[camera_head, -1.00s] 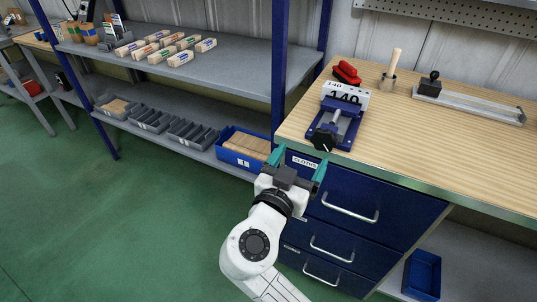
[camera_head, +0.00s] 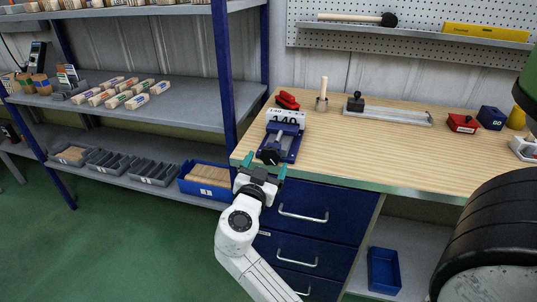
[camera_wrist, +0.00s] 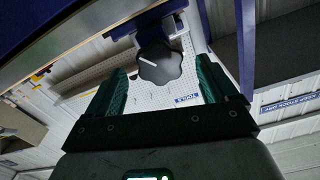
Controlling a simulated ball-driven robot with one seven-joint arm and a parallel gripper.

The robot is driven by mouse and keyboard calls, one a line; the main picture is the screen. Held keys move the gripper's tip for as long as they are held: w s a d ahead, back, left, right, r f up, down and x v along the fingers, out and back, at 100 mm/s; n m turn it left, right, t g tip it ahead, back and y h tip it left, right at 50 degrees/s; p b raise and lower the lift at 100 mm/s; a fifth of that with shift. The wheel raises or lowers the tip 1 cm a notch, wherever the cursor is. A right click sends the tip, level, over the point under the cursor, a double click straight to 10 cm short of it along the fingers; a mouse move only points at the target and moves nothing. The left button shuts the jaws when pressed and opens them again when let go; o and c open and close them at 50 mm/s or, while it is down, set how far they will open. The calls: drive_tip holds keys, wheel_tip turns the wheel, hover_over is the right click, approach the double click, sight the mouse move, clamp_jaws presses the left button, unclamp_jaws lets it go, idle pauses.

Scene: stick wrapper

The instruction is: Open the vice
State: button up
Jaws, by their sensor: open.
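The blue vice (camera_head: 284,141) sits on the wooden workbench near its left front corner, with a white card marked 140 behind it. Its black knob (camera_head: 269,155) faces the front edge. In the wrist view the knob (camera_wrist: 160,66) shows beyond my fingers, roughly centred between them and a little higher in the picture. My gripper (camera_head: 264,166) is open and empty, with teal fingers, just in front of the bench edge and close to the knob. In the wrist view my gripper (camera_wrist: 178,88) has its fingers well apart, and neither seems to touch the knob.
The workbench (camera_head: 360,160) has blue drawers (camera_head: 300,206) below my gripper. A red object (camera_head: 287,100), a wooden-handled tool (camera_head: 323,94) and a metal rail tool (camera_head: 390,114) stand behind and right of the vice. A blue shelf post (camera_head: 223,90) rises to the left.

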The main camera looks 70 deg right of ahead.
sight(269, 158)
drive_tip(key=shift+w+d+p, duration=0.15)
drive_tip(key=shift+d+p, duration=0.15)
drive_tip(key=shift+d, duration=1.85)
drive_tip(key=c, duration=1)
drive_tip(key=shift+f+n+b, duration=0.15)
drive_tip(key=shift+n+b, duration=0.5)
drive_tip(key=shift+n, duration=0.35)
drive_tip(key=shift+c, duration=0.2)
drive_tip(key=shift+n, duration=1.4)
drive_tip(key=o, duration=1)
drive_tip(key=shift+o, duration=0.2)
drive_tip(key=shift+a, duration=0.1)
